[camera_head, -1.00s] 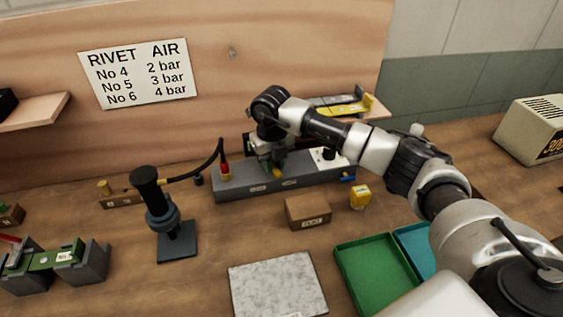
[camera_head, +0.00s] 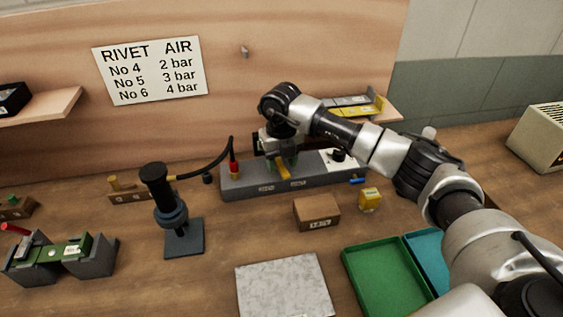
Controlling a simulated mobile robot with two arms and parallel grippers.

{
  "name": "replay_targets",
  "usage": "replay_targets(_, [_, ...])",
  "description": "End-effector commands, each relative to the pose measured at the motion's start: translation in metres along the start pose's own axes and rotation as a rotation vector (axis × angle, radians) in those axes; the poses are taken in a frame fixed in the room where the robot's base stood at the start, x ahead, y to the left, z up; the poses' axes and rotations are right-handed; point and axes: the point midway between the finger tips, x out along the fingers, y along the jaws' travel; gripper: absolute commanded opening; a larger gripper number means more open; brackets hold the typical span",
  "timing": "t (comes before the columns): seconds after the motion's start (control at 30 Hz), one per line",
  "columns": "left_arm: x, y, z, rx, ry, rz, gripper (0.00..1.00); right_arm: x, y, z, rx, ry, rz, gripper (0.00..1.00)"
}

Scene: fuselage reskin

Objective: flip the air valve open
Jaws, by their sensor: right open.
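A long grey block (camera_head: 245,187) with labels on its front stands at the back of the bench. A small yellow lever (camera_head: 284,173), which looks like the air valve's handle, sticks out on its front top edge. My right gripper (camera_head: 281,159) is open and points down over the block, right at the lever. The gripper and wrist hide most of the valve body, and I cannot tell whether a finger touches the lever. My left gripper is not in view.
A red and brass fitting (camera_head: 234,166) with a black hose rises at the block's left end. A black tool stands in a holder (camera_head: 184,240). A brown box (camera_head: 317,211), yellow cube (camera_head: 370,199) and green tray (camera_head: 383,275) lie in front.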

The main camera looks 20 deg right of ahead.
Motion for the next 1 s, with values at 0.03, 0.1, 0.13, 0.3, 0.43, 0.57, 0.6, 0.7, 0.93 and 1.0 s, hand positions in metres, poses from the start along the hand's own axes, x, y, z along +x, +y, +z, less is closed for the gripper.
replay_targets(0.03, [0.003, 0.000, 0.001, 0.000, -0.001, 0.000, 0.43, -0.006, 0.000, 0.001, 0.000, -0.005, 0.001, 0.47])
replay_targets(0.1, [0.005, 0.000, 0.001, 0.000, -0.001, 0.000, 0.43, -0.018, 0.000, 0.001, 0.000, -0.007, 0.000, 0.47])
replay_targets(0.13, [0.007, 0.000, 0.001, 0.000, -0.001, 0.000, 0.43, -0.024, 0.000, 0.001, 0.000, -0.008, 0.001, 0.47])
replay_targets(0.3, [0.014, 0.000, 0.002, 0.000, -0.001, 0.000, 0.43, -0.059, 0.000, 0.001, 0.000, -0.006, 0.001, 0.47])
replay_targets(0.43, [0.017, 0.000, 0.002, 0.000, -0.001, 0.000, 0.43, -0.082, 0.000, 0.001, 0.001, -0.005, 0.001, 0.47])
replay_targets(0.57, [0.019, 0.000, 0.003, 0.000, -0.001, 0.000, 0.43, -0.096, 0.000, 0.001, 0.001, -0.004, 0.000, 0.47])
replay_targets(0.6, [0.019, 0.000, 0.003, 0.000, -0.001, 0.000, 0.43, -0.098, 0.000, 0.000, 0.001, -0.003, 0.001, 0.47])
replay_targets(0.7, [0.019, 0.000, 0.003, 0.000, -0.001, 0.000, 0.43, -0.101, 0.000, 0.000, 0.001, -0.002, 0.001, 0.47])
replay_targets(0.93, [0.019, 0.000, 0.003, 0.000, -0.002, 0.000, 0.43, -0.101, 0.000, 0.000, 0.000, -0.001, 0.001, 0.47])
replay_targets(1.0, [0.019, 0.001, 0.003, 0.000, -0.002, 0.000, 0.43, -0.101, 0.000, 0.000, 0.000, -0.002, 0.001, 0.47])
